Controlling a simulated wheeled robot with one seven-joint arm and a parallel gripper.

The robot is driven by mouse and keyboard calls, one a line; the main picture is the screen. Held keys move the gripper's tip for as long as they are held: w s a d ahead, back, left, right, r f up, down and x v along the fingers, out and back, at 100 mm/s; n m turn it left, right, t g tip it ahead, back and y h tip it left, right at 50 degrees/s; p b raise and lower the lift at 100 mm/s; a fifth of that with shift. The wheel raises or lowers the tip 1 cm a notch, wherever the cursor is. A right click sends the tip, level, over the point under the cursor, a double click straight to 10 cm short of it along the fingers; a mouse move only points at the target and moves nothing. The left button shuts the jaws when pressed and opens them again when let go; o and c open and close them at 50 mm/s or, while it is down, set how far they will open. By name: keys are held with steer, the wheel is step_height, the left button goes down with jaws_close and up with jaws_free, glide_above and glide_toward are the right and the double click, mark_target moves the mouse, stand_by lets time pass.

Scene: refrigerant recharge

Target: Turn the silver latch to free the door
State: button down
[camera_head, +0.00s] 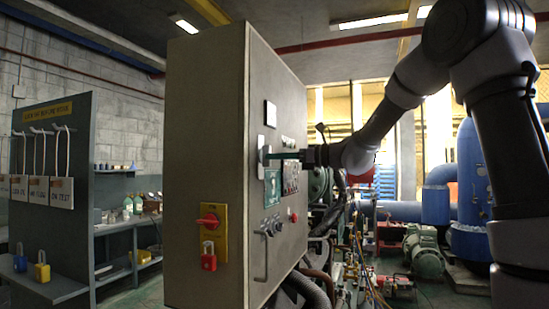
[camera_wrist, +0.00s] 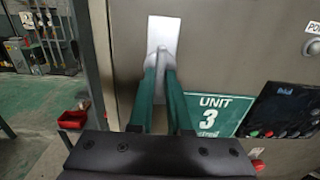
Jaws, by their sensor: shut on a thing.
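The silver latch (camera_wrist: 163,42) is a pale plate with a handle on the cabinet door, seen close in the wrist view. In the head view the latch (camera_head: 262,150) is on the door face turned to the right. My gripper (camera_wrist: 161,75) has two green fingers closed around the latch handle, one finger on each side. In the head view my gripper (camera_head: 272,156) reaches to the latch from the right. The door (camera_wrist: 230,40) lies flat against the grey cabinet (camera_head: 207,130). The fingers hide part of the handle.
A green "UNIT 3" sign (camera_wrist: 212,113) and a dark control panel (camera_wrist: 283,112) are right of the latch. A red padlock (camera_head: 209,257) hangs on the yellow switch plate. A lockout board (camera_head: 78,120) with tags stands left. Pipes and machinery fill the right side.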

steer(key=shift+r, duration=0.2)
steer(key=n, duration=0.4)
steer(key=shift+w+n, duration=0.1)
steer(key=shift+n, duration=0.2)
steer(key=n, duration=0.4)
steer(key=shift+d, duration=0.1)
steer(key=shift+r, duration=0.1)
